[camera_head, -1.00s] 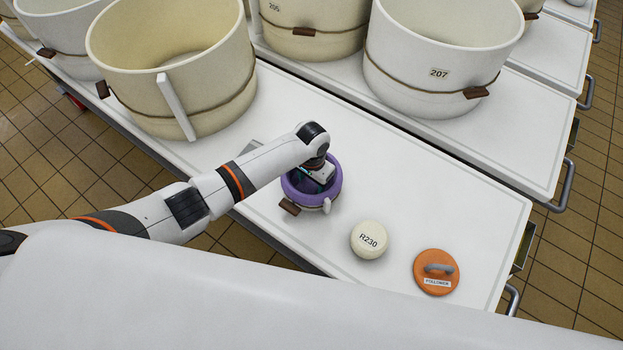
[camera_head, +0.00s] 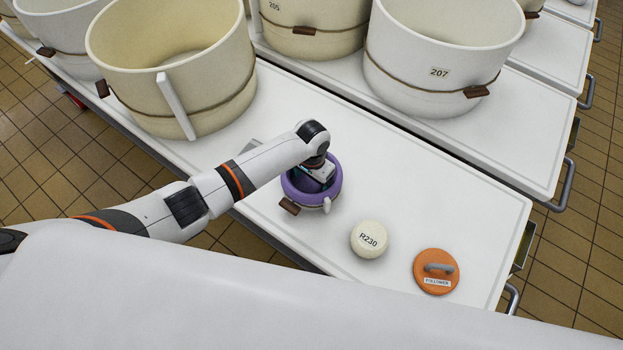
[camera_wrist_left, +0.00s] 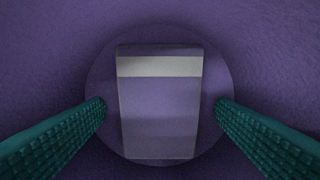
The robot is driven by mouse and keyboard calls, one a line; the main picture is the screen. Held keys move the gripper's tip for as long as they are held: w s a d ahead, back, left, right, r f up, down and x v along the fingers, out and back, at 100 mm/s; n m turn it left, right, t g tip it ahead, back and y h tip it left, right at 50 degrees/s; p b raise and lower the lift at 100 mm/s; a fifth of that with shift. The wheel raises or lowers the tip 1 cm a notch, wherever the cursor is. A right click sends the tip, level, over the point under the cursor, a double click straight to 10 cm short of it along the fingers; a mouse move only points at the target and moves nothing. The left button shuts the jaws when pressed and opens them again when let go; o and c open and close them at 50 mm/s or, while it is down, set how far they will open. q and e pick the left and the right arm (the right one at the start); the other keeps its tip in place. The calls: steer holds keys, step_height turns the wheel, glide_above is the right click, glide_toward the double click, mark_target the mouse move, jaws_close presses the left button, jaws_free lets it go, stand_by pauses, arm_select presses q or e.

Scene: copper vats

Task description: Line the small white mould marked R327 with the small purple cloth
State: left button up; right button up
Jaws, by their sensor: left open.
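The small purple cloth (camera_head: 291,190) covers the rim and the visible inside of a small round mould. Below the cloth, a little of the mould (camera_head: 327,204) shows as a pale tab, with a brown block beside it. No R327 mark is visible. My left gripper (camera_head: 319,172) points down inside the lined mould, and its fingertips are hidden in the head view. In the left wrist view its two teal fingers (camera_wrist_left: 160,104) stand wide apart. Purple cloth (camera_wrist_left: 160,20) surrounds them, and a pale see-through rectangular shape (camera_wrist_left: 160,66) lies between them. My right gripper is not in view.
A cream round piece marked R230 (camera_head: 369,240) and an orange follower lid (camera_head: 437,273) sit right of the mould on the white table (camera_head: 440,190). A big cream vat (camera_head: 210,70) stands behind left, and vat 207 (camera_head: 430,45) behind right. The table between is clear.

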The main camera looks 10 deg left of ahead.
arm_select(q)
step_height(320, 180, up, 11)
steer(key=p, duration=0.2)
steer(key=shift+r, duration=0.2)
steer(key=s+d+f+h, duration=0.1)
steer(key=s+d+h, duration=0.1)
steer(key=s, duration=0.5)
steer(key=s+a+r+n+t+y, duration=0.1)
steer(key=s+a+r+n+t, duration=0.15)
steer(key=s+a, duration=0.45)
steer(key=s+a+r+n+t+y, duration=0.1)
steer(key=s+a+r, duration=0.3)
steer(key=s, duration=0.6)
step_height(320, 180, down, 26)
steer(key=s+a+r+g+p, duration=0.1)
steer(key=a+p, duration=0.1)
steer(key=s+a+f+g+p, duration=0.1)
steer(key=s+a+f, duration=0.1)
steer(key=s+f, duration=1.2)
steer(key=shift+s+a+m+p, duration=0.2)
steer(key=shift+s+m+p, duration=0.15)
steer(key=shift+s, duration=0.9)
